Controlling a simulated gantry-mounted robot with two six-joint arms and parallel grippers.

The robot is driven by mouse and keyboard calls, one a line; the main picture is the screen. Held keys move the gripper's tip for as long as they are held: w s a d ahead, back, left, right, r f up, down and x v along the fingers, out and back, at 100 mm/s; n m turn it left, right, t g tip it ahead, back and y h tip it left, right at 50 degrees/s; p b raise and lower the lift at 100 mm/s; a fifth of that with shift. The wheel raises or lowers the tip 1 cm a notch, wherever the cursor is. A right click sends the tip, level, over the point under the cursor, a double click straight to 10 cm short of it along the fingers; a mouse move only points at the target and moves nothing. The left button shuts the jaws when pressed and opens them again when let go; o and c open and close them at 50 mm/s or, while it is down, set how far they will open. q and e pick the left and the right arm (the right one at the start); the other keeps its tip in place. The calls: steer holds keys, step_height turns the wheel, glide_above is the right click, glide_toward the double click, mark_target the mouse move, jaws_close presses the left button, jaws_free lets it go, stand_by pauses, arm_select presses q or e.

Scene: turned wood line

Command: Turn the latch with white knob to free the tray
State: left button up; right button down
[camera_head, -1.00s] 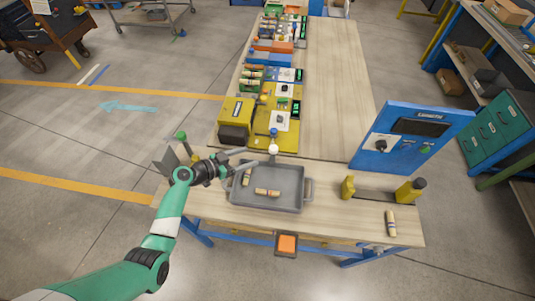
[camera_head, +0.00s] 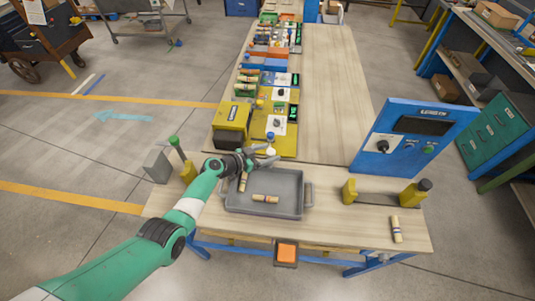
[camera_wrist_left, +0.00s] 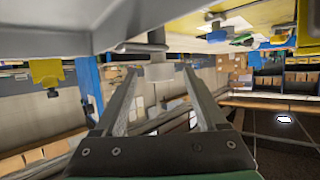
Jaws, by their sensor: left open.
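The grey tray (camera_head: 290,209) sits on the front of the wooden table, with two wooden turned pieces (camera_head: 265,198) in it. The white knob (camera_head: 270,151) of the latch stands at the tray's back edge. My left gripper (camera_head: 271,154) is at this knob, its fingers apart and pointing right. In the left wrist view the open fingers (camera_wrist_left: 160,80) lie either side of a pale cylinder (camera_wrist_left: 160,73), which looks like the knob. I cannot tell whether they touch it. The latch arm is mostly hidden behind the gripper. My right gripper is out of view.
A yellow machine (camera_head: 232,116) stands behind my gripper, and a green-topped post (camera_head: 174,141) is to its left. A blue control panel (camera_head: 415,142) and yellow posts (camera_head: 349,191) stand at the right. A loose wooden piece (camera_head: 396,229) lies at front right.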

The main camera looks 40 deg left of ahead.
arm_select(q)
jaws_close()
stand_by(0.3)
